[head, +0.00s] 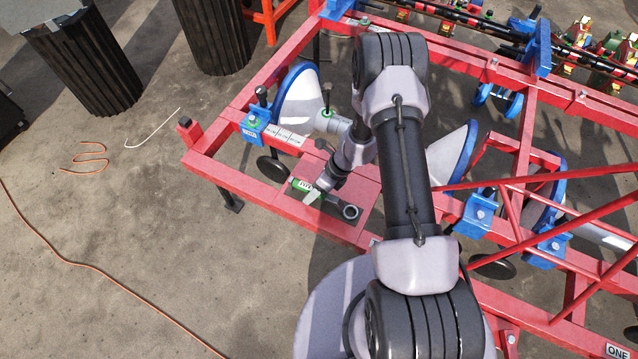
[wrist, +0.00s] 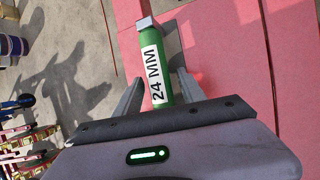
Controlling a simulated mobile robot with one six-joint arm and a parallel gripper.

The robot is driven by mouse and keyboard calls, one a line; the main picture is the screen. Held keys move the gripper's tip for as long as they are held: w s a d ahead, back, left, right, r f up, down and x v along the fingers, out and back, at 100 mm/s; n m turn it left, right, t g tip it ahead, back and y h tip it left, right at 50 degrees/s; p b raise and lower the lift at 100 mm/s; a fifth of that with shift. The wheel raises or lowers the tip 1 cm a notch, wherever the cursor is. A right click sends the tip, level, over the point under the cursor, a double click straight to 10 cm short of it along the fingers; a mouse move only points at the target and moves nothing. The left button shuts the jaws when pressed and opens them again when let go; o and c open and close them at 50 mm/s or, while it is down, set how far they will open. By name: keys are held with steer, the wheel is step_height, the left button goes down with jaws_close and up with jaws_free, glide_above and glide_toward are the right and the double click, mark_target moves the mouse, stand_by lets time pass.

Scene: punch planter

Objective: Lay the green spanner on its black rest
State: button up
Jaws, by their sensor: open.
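My gripper (head: 312,195) is at the handle in the head view. In the wrist view my gripper (wrist: 159,78) is open, one finger on each side of the handle, with a gap visible on the right.
The red frame (head: 240,182) surrounds the plate. A blue clamp (head: 258,128), a blue-rimmed disc (head: 300,98) and a black disc (head: 273,169) stand close by. Red slanting bars (head: 560,215) lie to the right. Open ground (head: 130,220) lies left, with an orange cable (head: 100,271).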

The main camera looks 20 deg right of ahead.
steer(key=p+v, duration=0.7)
steer(key=v, duration=1)
steer(key=a+r+n, duration=0.2)
steer(key=r+n, duration=0.1)
steer(key=r, duration=0.5)
steer(key=a+r+n+t+h, duration=0.15)
steer(key=r+n, duration=0.25)
steer(key=r, duration=0.4)
steer(key=a+r+n, duration=0.3)
steer(key=r, duration=0.6)
steer(key=s+a+r+n+t, duration=0.1)
steer(key=s+a+r+n, duration=0.3)
steer(key=s+r+n, duration=0.45)
steer(key=s+r+n+t+h+b, duration=0.1)
steer(key=s+n+t+b, duration=0.1)
steer(key=s, duration=0.8)
steer(key=a+n+b, duration=0.1)
steer(key=n, duration=0.1)
steer(key=shift+n+h, duration=0.35)
